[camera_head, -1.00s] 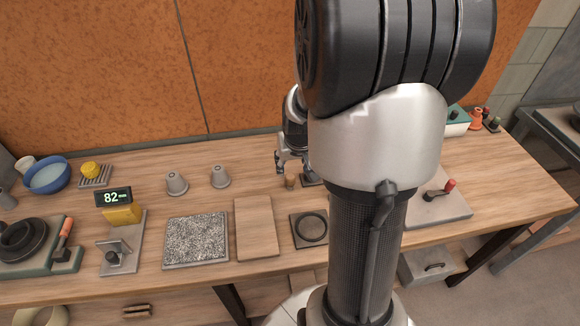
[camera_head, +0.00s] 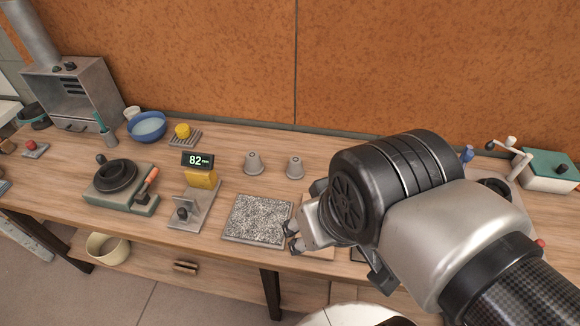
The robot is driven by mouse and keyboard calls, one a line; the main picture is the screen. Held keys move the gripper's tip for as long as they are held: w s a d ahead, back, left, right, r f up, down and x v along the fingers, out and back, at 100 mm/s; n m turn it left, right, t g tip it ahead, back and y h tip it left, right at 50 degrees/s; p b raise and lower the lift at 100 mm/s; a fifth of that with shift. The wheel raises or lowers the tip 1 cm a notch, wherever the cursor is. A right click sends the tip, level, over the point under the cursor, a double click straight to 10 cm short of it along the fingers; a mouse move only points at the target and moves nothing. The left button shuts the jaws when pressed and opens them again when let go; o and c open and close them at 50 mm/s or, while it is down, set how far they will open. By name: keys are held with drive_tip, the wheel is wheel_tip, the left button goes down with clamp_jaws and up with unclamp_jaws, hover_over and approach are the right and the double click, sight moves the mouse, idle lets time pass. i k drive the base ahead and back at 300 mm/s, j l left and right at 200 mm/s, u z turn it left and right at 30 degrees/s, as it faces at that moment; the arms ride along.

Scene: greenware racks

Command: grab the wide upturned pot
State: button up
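Two small grey upturned pots stand apart on the wooden table, behind the speckled slab. The left pot (camera_head: 254,164) looks slightly broader than the right pot (camera_head: 294,167), though the difference is small. Both stand mouth down with nothing covering them. My gripper (camera_head: 292,238) is at the right edge of the speckled slab, in front of the pots and apart from them. Its two dark fingertips are spread, with nothing seen between them. My arm hides the table to the right.
The speckled slab (camera_head: 257,220) lies in front of the pots. A gauge with a display reading 82 (camera_head: 198,160) stands left of them. A yellow block on a rack (camera_head: 184,136) and a blue bowl (camera_head: 147,127) are further left. An orange wall is behind.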

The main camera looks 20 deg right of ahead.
sight(253, 166)
drive_tip(key=i+j+z, duration=0.25)
drive_tip(key=j+z, duration=0.25)
drive_tip(key=j, duration=0.25)
drive_tip(key=i+j+z, duration=0.15)
drive_tip(key=j+z, duration=0.4)
drive_tip(key=j, duration=0.3)
drive_tip(key=i, duration=0.05)
